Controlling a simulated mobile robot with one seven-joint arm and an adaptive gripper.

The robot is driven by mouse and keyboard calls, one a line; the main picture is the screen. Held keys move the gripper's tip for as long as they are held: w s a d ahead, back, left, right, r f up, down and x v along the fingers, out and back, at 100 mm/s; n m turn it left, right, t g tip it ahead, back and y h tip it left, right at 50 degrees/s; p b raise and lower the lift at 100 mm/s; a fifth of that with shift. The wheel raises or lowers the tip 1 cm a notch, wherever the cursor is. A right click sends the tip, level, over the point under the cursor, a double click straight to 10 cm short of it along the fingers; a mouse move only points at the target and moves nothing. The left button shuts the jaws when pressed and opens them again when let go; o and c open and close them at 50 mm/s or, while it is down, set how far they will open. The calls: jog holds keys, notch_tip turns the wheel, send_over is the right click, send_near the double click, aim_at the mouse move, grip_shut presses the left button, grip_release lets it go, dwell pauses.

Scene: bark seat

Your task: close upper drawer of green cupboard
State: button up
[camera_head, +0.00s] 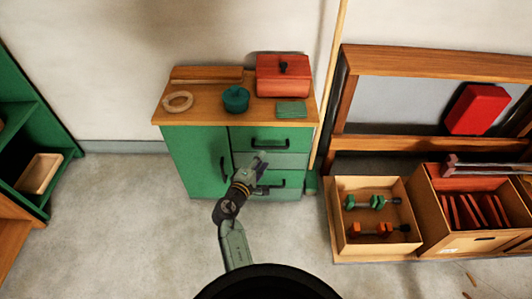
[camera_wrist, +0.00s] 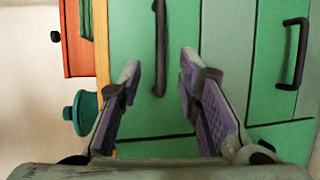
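The green cupboard (camera_head: 195,160) stands against the wall, with a wooden top, a door at left and drawers at right. The upper drawer (camera_head: 243,138) has a dark bar handle (camera_head: 270,143). No clear gap shows around it, so I cannot tell how far it stands out. My gripper (camera_head: 260,165) is in front of the drawers, below the upper handle. In the wrist view, which is turned sideways, my gripper (camera_wrist: 160,68) is open and empty. Its fingertips point at the upper drawer front (camera_wrist: 130,35), near its handle (camera_wrist: 159,45). Contact cannot be told.
The lower drawer handle (camera_head: 275,185) is close by my gripper. A red box (camera_head: 283,78), a teal pot (camera_head: 236,99) and a wooden ring (camera_head: 178,101) are on the top. Boxes (camera_head: 375,243) stand on the right. The floor (camera_head: 130,220) at left is clear.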

jog(key=v, duration=0.2)
jog(key=shift+s+a+r, duration=0.1)
jog(key=shift+s+a, duration=0.05)
jog(key=shift+s, duration=0.2)
